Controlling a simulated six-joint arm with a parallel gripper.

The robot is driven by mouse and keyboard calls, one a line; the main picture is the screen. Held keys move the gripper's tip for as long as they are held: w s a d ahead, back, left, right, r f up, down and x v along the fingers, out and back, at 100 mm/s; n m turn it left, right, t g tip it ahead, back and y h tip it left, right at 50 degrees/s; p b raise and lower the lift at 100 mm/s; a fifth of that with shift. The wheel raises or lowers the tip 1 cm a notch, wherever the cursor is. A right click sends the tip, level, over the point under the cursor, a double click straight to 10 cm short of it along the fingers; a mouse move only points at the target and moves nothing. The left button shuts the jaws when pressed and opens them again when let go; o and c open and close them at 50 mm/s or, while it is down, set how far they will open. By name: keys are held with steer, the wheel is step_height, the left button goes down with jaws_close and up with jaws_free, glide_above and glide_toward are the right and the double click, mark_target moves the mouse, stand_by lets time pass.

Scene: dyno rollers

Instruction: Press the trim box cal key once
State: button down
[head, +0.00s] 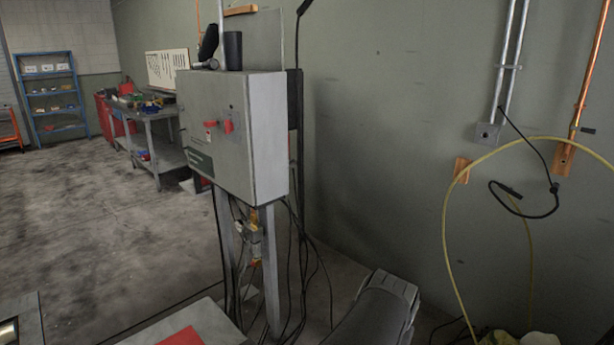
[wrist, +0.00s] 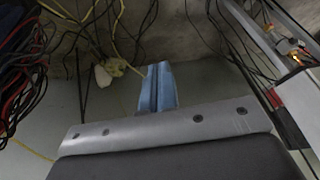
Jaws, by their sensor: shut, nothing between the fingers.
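My gripper (wrist: 157,80) shows in the wrist view as two blue fingers pressed together, with nothing between them. It points toward the floor and loose cables, apart from any box. In the head view the fingers are not visible. A grey cabinet (head: 218,158) on legs stands left of centre in the head view, with red switches (head: 227,126) on its front. A small pale box with orange parts (head: 253,240) hangs below it among cables. I cannot tell which part is the trim box, and no cal key can be made out.
Dark cables (head: 290,275) hang behind the cabinet legs. A yellow hose (head: 449,235) loops at the right by the wall. A workbench (head: 155,125) and blue shelves (head: 52,95) stand far left. In the wrist view, red and black cables (wrist: 22,95) bundle at left and a metal frame (wrist: 300,100) stands at right.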

steer(key=w+a+f+t, duration=0.1)
steer(key=w+a+f, duration=0.3)
steer(key=w, duration=0.5)
steer(key=w+a+f+y, duration=0.1)
steer(key=w+a+f, duration=0.3)
steer(key=w, duration=0.5)
steer(key=w+a+f+t, duration=0.1)
steer(key=w+a+f, duration=0.4)
steer(key=w, duration=0.4)
steer(key=w+a+f+y, duration=0.1)
steer(key=w+a+f, duration=0.1)
steer(key=a+f, duration=1.1)
steer(key=w+a+f+t+y, duration=0.1)
steer(key=w+a+f+y, duration=0.1)
steer(key=a+f, duration=1.1)
steer(key=shift+w+n+t, duration=0.25)
steer(key=shift+n+t, duration=0.05)
steer(key=shift+f, duration=0.1)
steer(key=shift+f, duration=4.3)
steer(key=shift+f, duration=0.4)
